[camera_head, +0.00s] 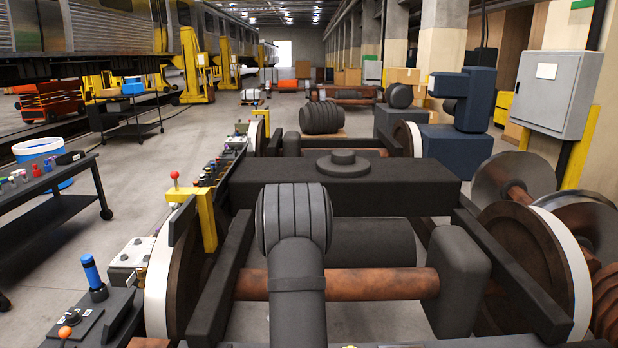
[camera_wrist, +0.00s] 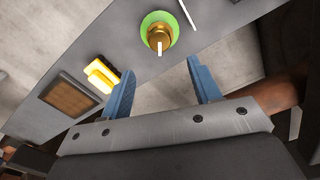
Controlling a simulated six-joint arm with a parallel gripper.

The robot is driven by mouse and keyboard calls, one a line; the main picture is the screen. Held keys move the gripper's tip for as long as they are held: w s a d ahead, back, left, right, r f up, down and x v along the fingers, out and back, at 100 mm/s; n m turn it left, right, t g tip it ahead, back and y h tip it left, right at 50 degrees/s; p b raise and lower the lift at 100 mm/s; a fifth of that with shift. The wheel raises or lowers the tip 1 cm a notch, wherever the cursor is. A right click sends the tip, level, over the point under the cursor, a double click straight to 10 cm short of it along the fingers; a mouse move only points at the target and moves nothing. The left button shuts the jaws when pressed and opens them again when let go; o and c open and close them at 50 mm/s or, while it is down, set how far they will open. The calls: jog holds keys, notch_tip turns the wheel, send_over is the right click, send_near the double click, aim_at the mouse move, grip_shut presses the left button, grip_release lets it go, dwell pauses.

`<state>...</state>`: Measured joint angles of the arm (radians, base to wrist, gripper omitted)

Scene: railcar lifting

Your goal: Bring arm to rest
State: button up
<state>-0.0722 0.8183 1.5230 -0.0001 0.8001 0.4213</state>
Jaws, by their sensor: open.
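My gripper (camera_wrist: 160,68) shows in the wrist view with its two blue fingers wide apart and nothing between them. A brass knob (camera_wrist: 158,43) on a green disc stands on a grey panel (camera_wrist: 135,62) beyond the fingertips. The fingers look apart from the knob, though the depth gap is hard to judge. In the head view, my dark arm reaches forward in the middle, over the bogie frame (camera_head: 400,185). I cannot make out my gripper in that view.
In the wrist view, a yellow block (camera_wrist: 102,74) and a brown square plate (camera_wrist: 72,97) lie left of the gripper. In the head view, wheels (camera_head: 520,250) flank the frame, a blue-handled lever (camera_head: 92,272) stands front left, a cart (camera_head: 50,205) is left, and a grey cabinet (camera_head: 558,90) is right.

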notch_tip(320, 180, down, 12)
jog(key=shift+s+r, duration=0.1)
jog(key=shift+r, duration=0.1)
jog(key=shift+r+n, duration=0.2)
jog(key=shift+n, duration=0.7)
jog(key=n, duration=1.1)
jog(key=shift+n, duration=2.4)
